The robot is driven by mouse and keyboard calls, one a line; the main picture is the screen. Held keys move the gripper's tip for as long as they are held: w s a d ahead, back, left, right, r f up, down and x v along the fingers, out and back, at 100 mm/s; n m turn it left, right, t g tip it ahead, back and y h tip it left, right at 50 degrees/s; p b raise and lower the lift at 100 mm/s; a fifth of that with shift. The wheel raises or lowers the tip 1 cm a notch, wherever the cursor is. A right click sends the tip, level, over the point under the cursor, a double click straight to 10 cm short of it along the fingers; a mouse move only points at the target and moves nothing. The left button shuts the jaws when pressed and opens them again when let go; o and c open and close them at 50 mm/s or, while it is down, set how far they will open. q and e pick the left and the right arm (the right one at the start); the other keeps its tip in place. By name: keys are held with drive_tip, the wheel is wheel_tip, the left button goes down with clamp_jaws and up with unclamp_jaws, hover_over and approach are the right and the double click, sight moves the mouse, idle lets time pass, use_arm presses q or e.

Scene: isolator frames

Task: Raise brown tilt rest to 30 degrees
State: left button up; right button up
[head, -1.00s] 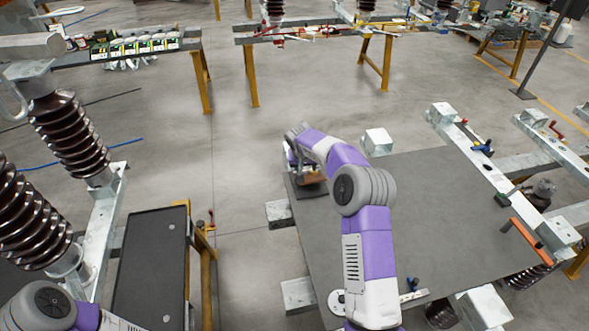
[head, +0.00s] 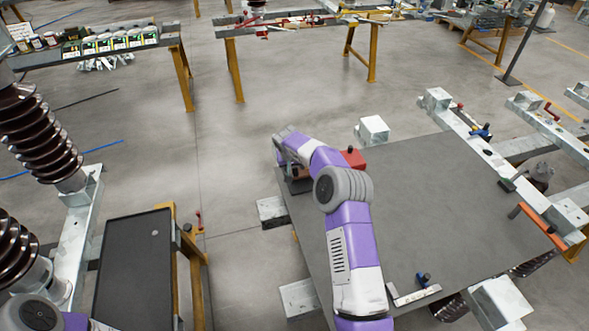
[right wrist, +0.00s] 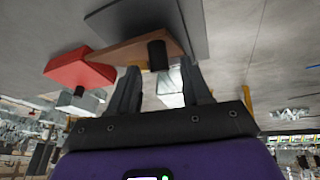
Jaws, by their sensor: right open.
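The brown tilt rest (right wrist: 125,52) shows in the right wrist view as a flat brown plate with a dark round knob (right wrist: 157,56) at its edge. A small part of the brown rest (head: 303,173) also shows in the head view, near the table's far left corner and mostly behind my right arm. My right gripper (right wrist: 160,72) is open, its two fingers apart with the knob showing between and just beyond their tips. I cannot tell whether a finger touches it. The rest's exact angle is unclear. My left gripper is out of view.
A red block (head: 352,158) sits beside the rest, and shows in the right wrist view (right wrist: 78,69). The grey tabletop (head: 430,200) is mostly clear. A metal rail (head: 490,155) with clamps runs along its right side. A dark tray (head: 130,265) stands at left.

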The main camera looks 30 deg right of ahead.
drive_tip(key=shift+x, duration=1.15)
clamp_jaws()
